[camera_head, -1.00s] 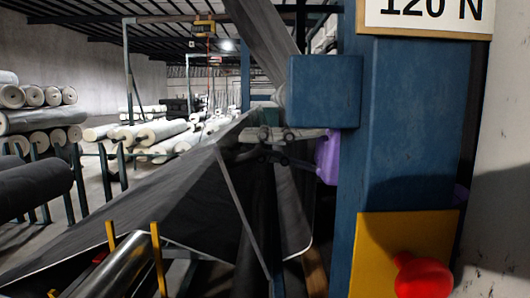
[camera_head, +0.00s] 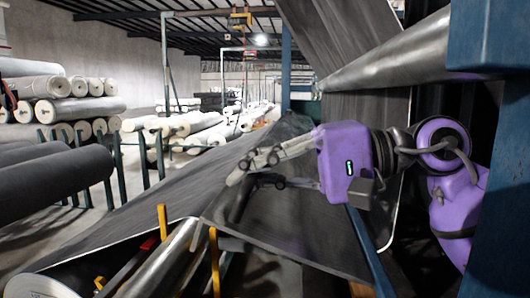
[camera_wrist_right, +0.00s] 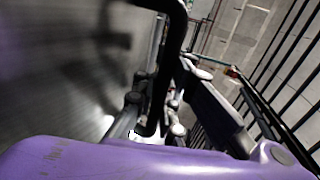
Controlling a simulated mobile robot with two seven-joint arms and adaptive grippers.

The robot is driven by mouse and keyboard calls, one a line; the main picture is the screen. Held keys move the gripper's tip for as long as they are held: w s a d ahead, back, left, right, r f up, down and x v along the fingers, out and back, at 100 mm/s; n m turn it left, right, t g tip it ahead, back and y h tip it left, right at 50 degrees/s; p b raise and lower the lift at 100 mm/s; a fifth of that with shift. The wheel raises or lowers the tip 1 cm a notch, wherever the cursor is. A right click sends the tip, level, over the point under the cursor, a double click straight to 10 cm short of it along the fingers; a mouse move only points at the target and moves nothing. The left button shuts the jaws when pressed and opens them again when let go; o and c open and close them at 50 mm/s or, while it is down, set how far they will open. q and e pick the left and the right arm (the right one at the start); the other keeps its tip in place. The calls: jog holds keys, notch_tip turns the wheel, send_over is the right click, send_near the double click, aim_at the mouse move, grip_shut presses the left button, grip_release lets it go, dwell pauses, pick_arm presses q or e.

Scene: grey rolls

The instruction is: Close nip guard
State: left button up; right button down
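A dark, grey panel with a pale edge, which looks like the nip guard (camera_head: 300,235), stands tilted in the middle of the head view, below a large steel roller (camera_head: 390,55). My purple right arm reaches in from the right. My right gripper (camera_head: 244,180) is at the panel's upper left part. A black bar (camera_wrist_right: 175,45), perhaps a handle, runs between its fingers in the right wrist view (camera_wrist_right: 160,110). I cannot tell whether the fingers press on it. My left gripper is out of view.
A shiny lower roller (camera_head: 165,265) with yellow posts (camera_head: 214,262) lies in front. Dark fabric slopes from the left. A blue post (camera_head: 500,190) stands close on the right. Racks of grey rolls (camera_head: 65,110) line the left.

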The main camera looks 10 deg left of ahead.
aim_at(255, 198)
jog(key=shift+h, duration=0.9)
jog(key=f, duration=0.2)
jog(key=a+f+b, duration=0.1)
jog(key=f, duration=0.1)
jog(key=shift+a+f, duration=0.2)
jog(key=shift+f, duration=0.15)
jog(key=shift+a+f, duration=0.25)
jog(key=shift+f, duration=0.3)
jog(key=shift+w, duration=0.1)
jog(key=c, duration=1.8)
grip_release()
jog(key=shift+d+r, duration=0.1)
jog(key=shift+d, duration=0.6)
jog(key=shift+a, duration=0.35)
jog(key=v, duration=1.2)
jog(key=shift+d, duration=0.1)
